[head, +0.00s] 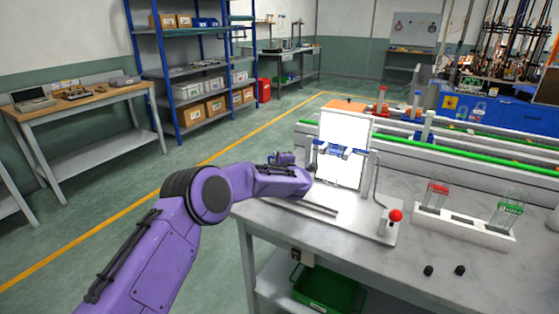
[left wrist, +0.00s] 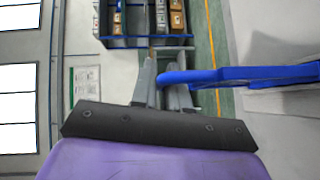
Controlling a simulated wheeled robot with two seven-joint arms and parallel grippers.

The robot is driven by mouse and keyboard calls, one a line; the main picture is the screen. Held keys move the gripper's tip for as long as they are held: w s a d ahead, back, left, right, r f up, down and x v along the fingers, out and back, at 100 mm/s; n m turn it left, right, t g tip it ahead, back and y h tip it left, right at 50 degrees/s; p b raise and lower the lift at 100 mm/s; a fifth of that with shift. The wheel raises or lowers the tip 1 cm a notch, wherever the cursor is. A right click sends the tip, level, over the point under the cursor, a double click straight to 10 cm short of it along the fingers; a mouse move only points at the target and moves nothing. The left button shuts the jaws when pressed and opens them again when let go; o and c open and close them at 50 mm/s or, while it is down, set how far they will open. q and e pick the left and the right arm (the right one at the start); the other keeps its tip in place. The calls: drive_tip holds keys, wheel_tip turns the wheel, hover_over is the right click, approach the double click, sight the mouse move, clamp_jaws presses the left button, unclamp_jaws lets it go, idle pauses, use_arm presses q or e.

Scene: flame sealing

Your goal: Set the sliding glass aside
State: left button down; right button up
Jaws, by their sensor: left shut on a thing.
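A stand with a bright white panel (head: 344,150) rises from a pale base plate on the bench. Blue clamp parts (head: 340,151) sit across the front of the panel. My left gripper (head: 313,166) is at the left side of the stand, its fingers small and partly hidden in the head view. In the left wrist view its two grey fingers (left wrist: 163,86) are shut on a blue handle (left wrist: 240,76), which runs off to the right. I cannot clearly make out the sliding glass. My right gripper is not in view.
A red-knobbed lever (head: 396,215) stands at the base plate's right end. A white rack (head: 462,226) holds glass pieces with red and green parts. Two black plugs (head: 428,270) lie near the front. A green bin (head: 328,288) sits below.

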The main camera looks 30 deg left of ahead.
use_arm(q)
drive_tip(key=c, duration=1.3)
unclamp_jaws()
drive_tip(key=shift+a, duration=0.25)
drive_tip(key=shift+o, duration=0.2)
drive_tip(key=b+v, duration=0.2)
drive_tip(key=v, duration=0.8)
drive_tip(key=shift+s+d, duration=0.2)
drive_tip(key=shift+d, duration=0.05)
drive_tip(key=shift+r, duration=0.1)
